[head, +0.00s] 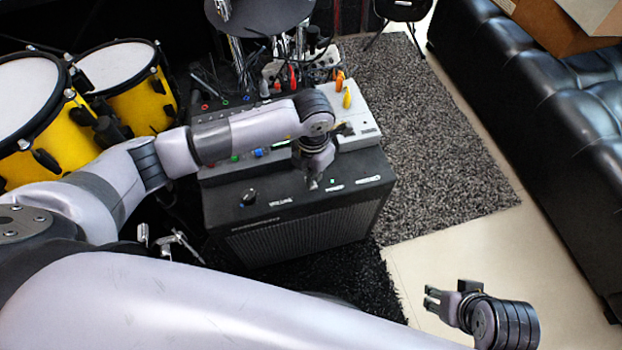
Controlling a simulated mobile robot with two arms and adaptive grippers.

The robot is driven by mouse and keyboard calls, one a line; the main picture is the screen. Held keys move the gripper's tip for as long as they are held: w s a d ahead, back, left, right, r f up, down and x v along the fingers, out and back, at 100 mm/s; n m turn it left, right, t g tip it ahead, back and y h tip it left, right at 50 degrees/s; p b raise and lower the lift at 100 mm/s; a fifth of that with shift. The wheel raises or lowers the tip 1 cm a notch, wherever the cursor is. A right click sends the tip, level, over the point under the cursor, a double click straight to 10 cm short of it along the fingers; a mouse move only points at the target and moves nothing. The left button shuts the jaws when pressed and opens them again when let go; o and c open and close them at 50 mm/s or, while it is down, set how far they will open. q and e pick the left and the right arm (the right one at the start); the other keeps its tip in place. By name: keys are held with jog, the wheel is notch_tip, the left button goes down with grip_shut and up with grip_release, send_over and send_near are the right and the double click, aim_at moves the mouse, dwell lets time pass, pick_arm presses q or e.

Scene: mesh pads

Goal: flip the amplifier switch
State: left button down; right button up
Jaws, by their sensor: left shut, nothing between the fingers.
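The amplifier (300,233) is a black box with a grille front, standing at the centre of the head view. Its top panel has a dark knob (249,197) beside a "VOLUME" label at the left, and small white marks (334,188) toward the right. My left gripper (313,182) is shut and empty, pointing down over the right half of the top panel. Its tips are close to the panel; I cannot tell whether they touch it. The switch is too small to make out clearly near the fingertips. My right gripper (432,299) is open and empty, apart from the amplifier at the lower right.
Equipment with coloured knobs and plugs (345,98) stands behind the amplifier. Yellow drums (125,85) are at the left. A grey rug (450,180) and bare tiled floor lie to the right, beside a black leather sofa (550,110) with a cardboard box (545,22).

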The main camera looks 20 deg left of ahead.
pick_arm(q)
jog(key=shift+f, duration=0.3)
dwell(0.5)
jog(key=shift+f+b, duration=0.35)
jog(key=shift+b, duration=0.15)
